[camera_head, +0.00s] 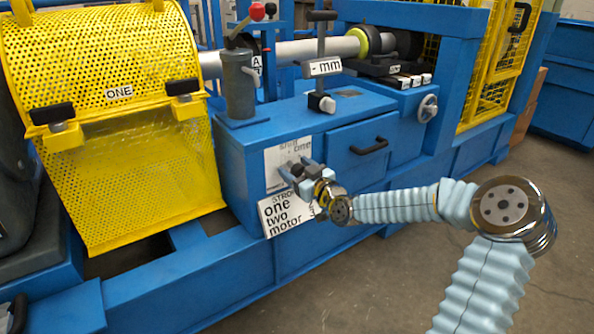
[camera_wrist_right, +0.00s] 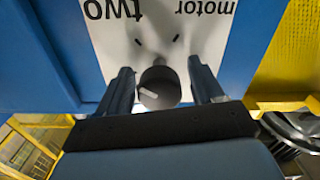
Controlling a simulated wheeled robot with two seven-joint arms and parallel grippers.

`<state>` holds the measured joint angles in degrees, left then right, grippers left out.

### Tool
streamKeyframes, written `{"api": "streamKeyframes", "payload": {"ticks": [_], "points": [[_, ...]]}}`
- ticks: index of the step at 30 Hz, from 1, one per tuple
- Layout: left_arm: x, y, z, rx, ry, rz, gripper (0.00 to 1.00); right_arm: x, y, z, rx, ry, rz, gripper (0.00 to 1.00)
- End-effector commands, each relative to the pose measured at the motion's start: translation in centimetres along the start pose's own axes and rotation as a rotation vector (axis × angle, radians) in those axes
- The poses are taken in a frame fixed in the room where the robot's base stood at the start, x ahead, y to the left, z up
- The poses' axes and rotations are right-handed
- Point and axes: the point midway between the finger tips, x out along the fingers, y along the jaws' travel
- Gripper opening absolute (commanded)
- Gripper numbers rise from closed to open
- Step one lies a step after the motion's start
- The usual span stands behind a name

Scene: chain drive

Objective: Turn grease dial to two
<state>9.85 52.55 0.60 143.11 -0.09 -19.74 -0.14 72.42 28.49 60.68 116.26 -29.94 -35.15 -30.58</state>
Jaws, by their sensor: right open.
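The dial (camera_wrist_right: 158,88) is a dark round knob with a pale pointer mark, in front of a white label plate (camera_wrist_right: 155,30). In the right wrist view the plate's words "two" and "motor" read upside down, with short dark ticks near the knob. The pointer mark lies on the knob's left side. My right gripper (camera_wrist_right: 162,85) is open, one finger on each side of the knob, with gaps visible. In the head view the right gripper (camera_head: 292,172) is at the front of the blue cabinet and hides the knob. My left gripper is not in view.
A white plate (camera_head: 283,218) reading "one", "two", "motor" is low on the cabinet (camera_head: 238,165). A drawer handle (camera_head: 370,146) sticks out to the right. A yellow mesh guard (camera_head: 150,170) stands at left. A grey handwheel (camera_head: 428,108) is farther right.

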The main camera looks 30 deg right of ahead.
Motion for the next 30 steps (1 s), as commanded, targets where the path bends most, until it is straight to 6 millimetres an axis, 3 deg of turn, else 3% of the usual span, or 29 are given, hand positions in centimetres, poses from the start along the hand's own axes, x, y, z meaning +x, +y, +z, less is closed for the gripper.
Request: {"api": "streamKeyframes", "payload": {"ticks": [2,12,23,30], "points": [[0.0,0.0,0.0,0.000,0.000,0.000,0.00,0.0,0.0,0.0,0.000,0.000,0.000,0.64],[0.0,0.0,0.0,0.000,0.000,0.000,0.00,0.0,0.0,0.0,0.000,0.000,0.000,0.11],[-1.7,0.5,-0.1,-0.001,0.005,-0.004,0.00,0.0,0.1,-0.2,0.237,0.001,0.000,0.11],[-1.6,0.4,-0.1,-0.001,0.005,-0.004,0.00,0.0,0.1,-0.1,0.255,0.002,0.001,0.11]]}}
